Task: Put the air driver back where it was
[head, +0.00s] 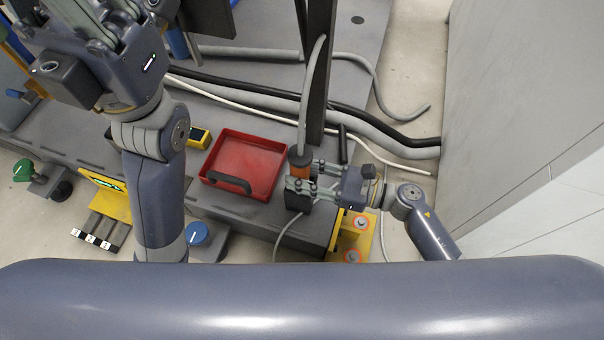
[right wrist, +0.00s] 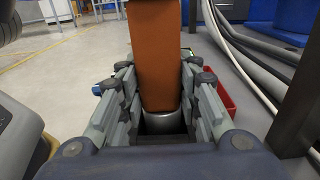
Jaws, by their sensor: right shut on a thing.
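The air driver (head: 300,161) is an orange-brown cylinder with a grey hose rising from its top. It stands upright at the front edge of the grey bench, right of the red tray. My right gripper (head: 301,184) is shut on the air driver from the right. In the right wrist view the driver (right wrist: 156,55) stands between the fingers of my right gripper (right wrist: 158,95), and its grey lower end meets a dark opening. A black holder (head: 298,203) shows just below the gripper; how deep the driver sits is hidden. My left gripper (head: 85,25) is at the upper left, its fingertips unclear.
The red tray (head: 215,178) with a black handle lies left of the driver. A dark post (head: 318,75) stands close behind it. Hoses (head: 385,130) cross the bench at the back. A yellow bracket (head: 349,232) is at the front right, a wall (head: 520,110) further right.

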